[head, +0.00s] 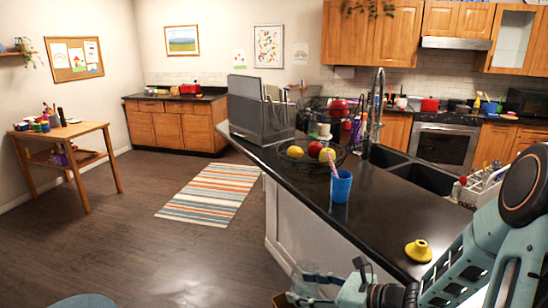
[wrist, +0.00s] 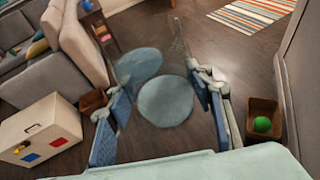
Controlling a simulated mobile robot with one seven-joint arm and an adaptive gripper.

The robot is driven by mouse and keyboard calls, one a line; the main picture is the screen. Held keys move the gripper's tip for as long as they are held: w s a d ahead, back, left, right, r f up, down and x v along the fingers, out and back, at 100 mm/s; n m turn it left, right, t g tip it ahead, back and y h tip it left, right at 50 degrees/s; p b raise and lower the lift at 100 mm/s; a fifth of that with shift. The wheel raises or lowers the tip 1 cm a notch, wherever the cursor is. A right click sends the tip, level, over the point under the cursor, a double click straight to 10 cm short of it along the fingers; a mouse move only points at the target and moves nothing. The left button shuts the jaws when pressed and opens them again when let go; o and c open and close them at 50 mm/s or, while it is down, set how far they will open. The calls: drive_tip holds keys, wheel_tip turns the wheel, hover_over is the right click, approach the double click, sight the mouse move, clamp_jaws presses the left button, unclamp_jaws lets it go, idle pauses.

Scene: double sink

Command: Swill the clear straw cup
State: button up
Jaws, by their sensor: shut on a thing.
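My gripper (head: 335,288) is out past the near end of the dark counter, low in the head view. In the wrist view its blue-padded fingers (wrist: 165,98) stand wide apart, shut on the clear straw cup (wrist: 182,52). The cup is see-through and shows only as faint outlines between and beyond the fingers, with the floor and round blue shapes visible through it. In the head view the cup cannot be told apart from the gripper. The double sink (head: 425,178) is in the counter behind.
A tall faucet (head: 378,95) rises by the sink. Counter between blue cup and yellow thing is clear.

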drive_tip(key=a, duration=0.6)
drive_tip(key=d, duration=1.1)
drive_tip(key=shift+d, duration=0.25)
drive_tip(key=shift+a, duration=0.1)
